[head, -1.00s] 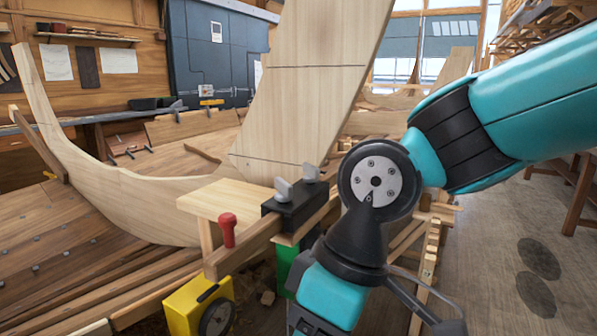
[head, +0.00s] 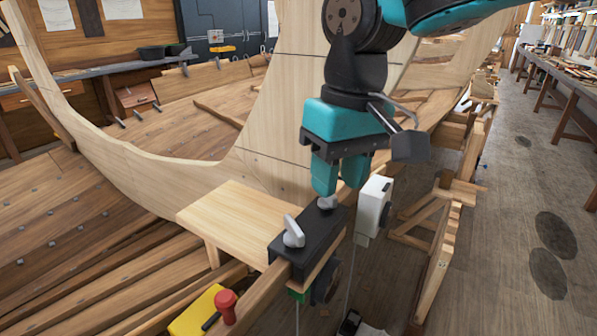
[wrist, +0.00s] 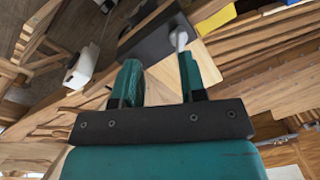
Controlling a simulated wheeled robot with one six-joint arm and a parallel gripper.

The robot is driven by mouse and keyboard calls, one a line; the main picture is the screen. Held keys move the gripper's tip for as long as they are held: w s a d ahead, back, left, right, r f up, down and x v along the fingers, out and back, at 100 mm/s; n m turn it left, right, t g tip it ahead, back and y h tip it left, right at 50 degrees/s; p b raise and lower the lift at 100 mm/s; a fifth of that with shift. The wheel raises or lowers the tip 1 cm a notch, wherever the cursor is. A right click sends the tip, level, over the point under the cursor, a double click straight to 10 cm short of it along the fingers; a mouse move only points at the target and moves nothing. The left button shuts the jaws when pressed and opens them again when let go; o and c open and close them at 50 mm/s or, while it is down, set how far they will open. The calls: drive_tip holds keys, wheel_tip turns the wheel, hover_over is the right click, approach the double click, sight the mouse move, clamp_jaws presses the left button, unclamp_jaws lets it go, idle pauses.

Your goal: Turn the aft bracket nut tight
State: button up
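A black bracket (head: 303,238) sits on a wooden rail beside a pale board. It carries two grey wing nuts, a near one (head: 293,232) and a far one (head: 327,203). My gripper (head: 337,187) points down over the far end of the bracket, with its left finger just above or at the far nut. I cannot tell if they touch. In the wrist view, my two fingers (wrist: 158,66) are well apart, with no nut visibly clamped between them. The bracket (wrist: 150,42) and one nut (wrist: 180,39) show beyond the fingertips; I cannot tell which nut it is.
A white box (head: 373,207) hangs close to the right of my fingers. A red knob (head: 226,303) and a yellow block (head: 195,312) are at the near end of the rail. The pale board (head: 238,215) lies left of the bracket. The hull planking rises behind.

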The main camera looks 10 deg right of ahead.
wheel_tip(320, 180, up, 7)
drive_tip(key=m+h+p, duration=0.1)
drive_tip(key=p, duration=0.2)
hover_over(294, 224)
wheel_tip(294, 224, down, 17)
drive_tip(key=p, duration=0.4)
drive_tip(key=shift+f, duration=0.1)
clamp_jaws()
